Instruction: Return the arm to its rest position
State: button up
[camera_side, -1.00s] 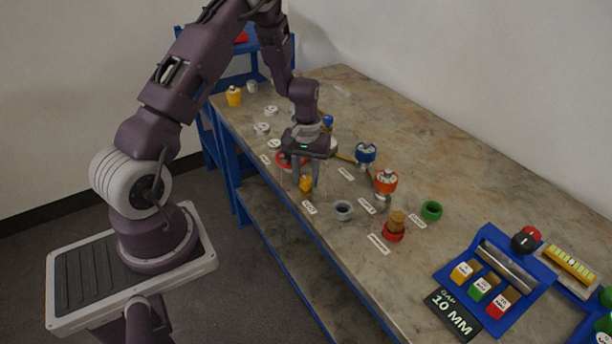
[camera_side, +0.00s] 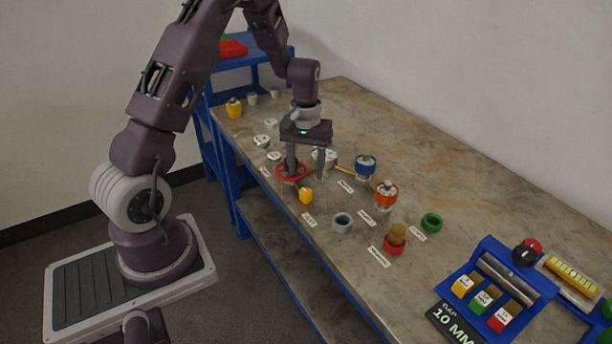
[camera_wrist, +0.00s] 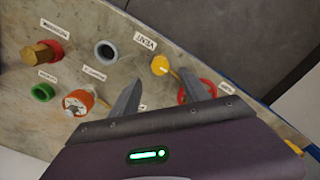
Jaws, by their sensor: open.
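My gripper (camera_side: 305,172) is above the worktable, pointing down, with its two fingers apart and nothing between them. In the wrist view my gripper (camera_wrist: 160,82) also shows parted, empty fingers. A red ring (camera_side: 291,178) and a yellow knob (camera_side: 306,196) are close to the fingertips in the side view. The wrist view shows the yellow knob (camera_wrist: 160,65) beyond the gap between the fingers and the red ring (camera_wrist: 182,98) partly behind the right finger. The arm is bent high over the near edge of the table.
The table (camera_side: 460,190) holds a blue-collared vessel (camera_side: 365,166), an orange-collared vessel (camera_side: 385,194), a grey ring (camera_side: 342,223), a green ring (camera_side: 432,222) and a red-based brown part (camera_side: 395,238). A blue rack (camera_side: 490,290) stands front right. The table's back right is clear.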

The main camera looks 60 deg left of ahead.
jog(key=s+d+r+m+t, duration=0.1)
jog(key=s+d+r+m, duration=0.15)
jog(key=d+r, duration=0.4)
jog(key=s+d+r+m+t, duration=0.1)
jog(key=s+d+r+t, duration=0.2)
jog(key=r, duration=0.7)
jog(key=s+d+r+m, duration=0.2)
jog(key=s+d+r, duration=0.1)
jog(key=s, duration=0.5)
jog(key=s+d+r+m+t, duration=0.1)
jog(key=s+d+r+m, duration=0.2)
jog(key=s+d, duration=0.2)
jog(key=s, duration=0.3)
jog(key=shift+s+d+t, duration=0.2)
jog(key=shift+d+t, duration=0.1)
jog(key=shift+d, duration=0.05)
